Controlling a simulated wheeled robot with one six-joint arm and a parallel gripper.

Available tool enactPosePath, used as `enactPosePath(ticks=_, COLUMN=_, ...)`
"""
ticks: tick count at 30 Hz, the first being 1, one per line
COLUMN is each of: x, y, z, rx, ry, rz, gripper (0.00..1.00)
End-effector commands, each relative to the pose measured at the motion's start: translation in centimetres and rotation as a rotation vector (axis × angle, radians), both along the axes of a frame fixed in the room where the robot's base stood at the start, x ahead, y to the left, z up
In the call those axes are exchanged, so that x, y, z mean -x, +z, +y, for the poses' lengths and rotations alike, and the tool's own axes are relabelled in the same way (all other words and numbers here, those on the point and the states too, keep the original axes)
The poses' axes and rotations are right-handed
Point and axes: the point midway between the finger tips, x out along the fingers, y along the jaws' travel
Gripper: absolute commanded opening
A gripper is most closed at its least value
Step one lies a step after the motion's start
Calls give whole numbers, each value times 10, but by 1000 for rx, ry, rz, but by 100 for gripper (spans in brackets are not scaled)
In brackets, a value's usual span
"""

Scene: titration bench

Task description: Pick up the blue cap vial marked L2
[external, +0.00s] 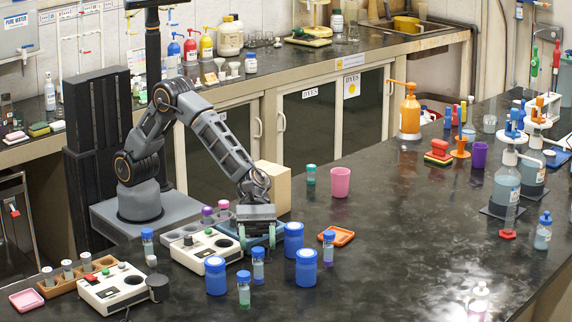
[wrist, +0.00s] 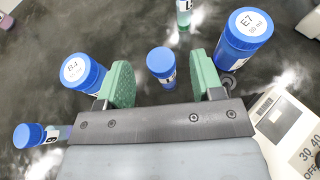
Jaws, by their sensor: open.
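My gripper (external: 258,239) is open and empty, pointing down low over the bench; its green fingers show in the wrist view (wrist: 163,82). A small blue cap vial (wrist: 160,63) lies between and slightly beyond the fingers in the wrist view, apart from both; its mark is not readable. Another vial (wrist: 184,14) at the top edge has a label starting with "L", cut off. A third blue cap vial (wrist: 28,136) is at lower left. In the external view, blue cap vials stand in front of my gripper (external: 258,262), (external: 243,290) and to its right (external: 329,246).
Large blue jars flank the fingers, one marked E7 (wrist: 238,38), one at left (wrist: 82,73). Another blue jar (external: 293,240) stands right of my gripper. A white instrument (external: 207,247) is at left, an orange tray (external: 336,237) at right.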

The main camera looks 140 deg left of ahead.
Motion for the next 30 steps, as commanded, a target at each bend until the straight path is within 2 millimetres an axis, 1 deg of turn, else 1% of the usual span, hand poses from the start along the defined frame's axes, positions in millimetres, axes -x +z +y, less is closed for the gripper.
enactPosePath(ticks=7, x=-21, y=-15, z=-18, rx=0, ry=-2, rz=4, gripper=61)
enactPosePath(ticks=12, x=-32, y=-21, z=-28, rx=0, ry=-2, rz=1, gripper=61)
enactPosePath(ticks=21, x=-35, y=-23, z=-29, rx=0, ry=-1, rz=1, gripper=61)
enactPosePath(ticks=23, x=-35, y=-23, z=-29, rx=0, ry=-1, rz=1, gripper=57)
enactPosePath(ticks=30, x=-35, y=-23, z=-29, rx=-1, ry=-1, rz=0, gripper=34)
